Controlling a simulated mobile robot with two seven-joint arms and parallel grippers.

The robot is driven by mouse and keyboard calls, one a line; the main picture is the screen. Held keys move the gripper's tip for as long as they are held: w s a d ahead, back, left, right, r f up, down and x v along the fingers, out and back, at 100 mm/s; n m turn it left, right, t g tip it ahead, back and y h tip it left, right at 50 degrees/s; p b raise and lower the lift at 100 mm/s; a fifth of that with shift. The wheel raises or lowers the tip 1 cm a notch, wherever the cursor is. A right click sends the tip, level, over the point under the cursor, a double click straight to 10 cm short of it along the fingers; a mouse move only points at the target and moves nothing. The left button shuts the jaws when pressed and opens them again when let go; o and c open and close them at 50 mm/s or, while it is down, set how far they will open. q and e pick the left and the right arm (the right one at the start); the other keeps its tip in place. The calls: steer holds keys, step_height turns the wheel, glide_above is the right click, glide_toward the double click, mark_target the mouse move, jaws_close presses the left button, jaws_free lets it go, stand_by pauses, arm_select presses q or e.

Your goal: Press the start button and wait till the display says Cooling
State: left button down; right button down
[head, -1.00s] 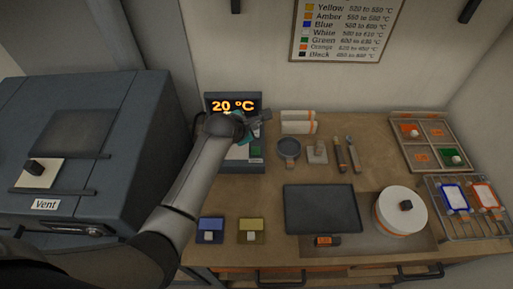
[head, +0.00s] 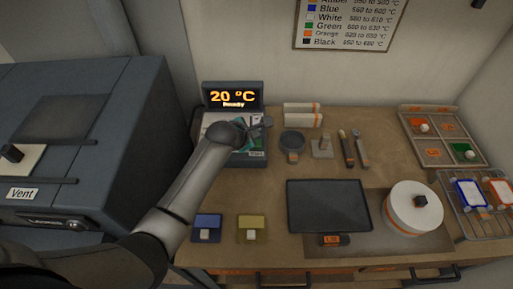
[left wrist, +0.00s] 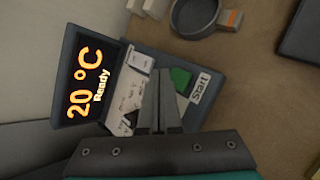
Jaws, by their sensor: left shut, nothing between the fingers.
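The control box has a display (head: 233,95) that reads "20 °C" and "Ready" in orange; the same display (left wrist: 90,84) shows large in the left wrist view. A green button (left wrist: 180,79) sits on the box beside a "Start" label (left wrist: 200,88). My left gripper (left wrist: 163,75) is shut and empty, its fingertips just beside the green button in that view; I cannot tell whether they touch it. In the head view my left gripper (head: 262,123) is over the control box and hides most of its panel. My right gripper is not in view.
The kiln (head: 75,110) with a "Vent" label stands at the left. On the table are a dark tray (head: 325,205), a white round block (head: 412,205), a sorting tray (head: 440,137), a wire rack (head: 480,228), and blue (head: 206,222) and yellow (head: 251,223) holders.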

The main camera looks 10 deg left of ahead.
mark_target(258, 139)
arm_select(q)
steer(key=shift+f, duration=0.7)
steer(key=shift+f, duration=0.15)
stand_by(1.4)
steer(key=shift+f, duration=0.3)
steer(key=shift+f+b, duration=0.4)
steer(key=shift+f, duration=0.05)
stand_by(0.8)
steer(key=shift+r+p, duration=0.85)
steer(key=shift+p, duration=0.25)
